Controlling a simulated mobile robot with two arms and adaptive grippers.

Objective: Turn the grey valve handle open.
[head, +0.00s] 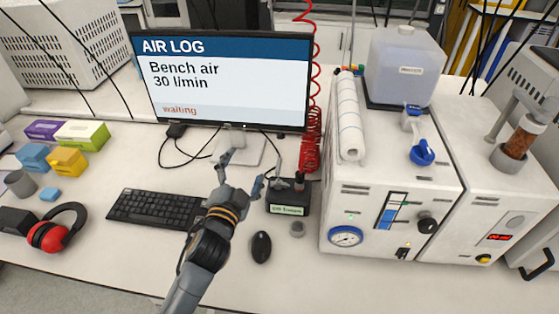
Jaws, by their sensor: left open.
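A black valve block (289,205) with a small pale label stands on the bench in front of the monitor. A slim grey handle (277,170) rises from the left part of the block, and a red coiled hose (311,145) comes down behind it. My left gripper (242,171) is open and empty, just left of the handle, with its fingers spread. It appears apart from the handle, though the depth is hard to judge. My right gripper is out of view.
A monitor (222,80) reads "Bench air 30 l/min" and "waiting". A keyboard (157,207) lies left of my arm. A white instrument (385,195) stands close on the right.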

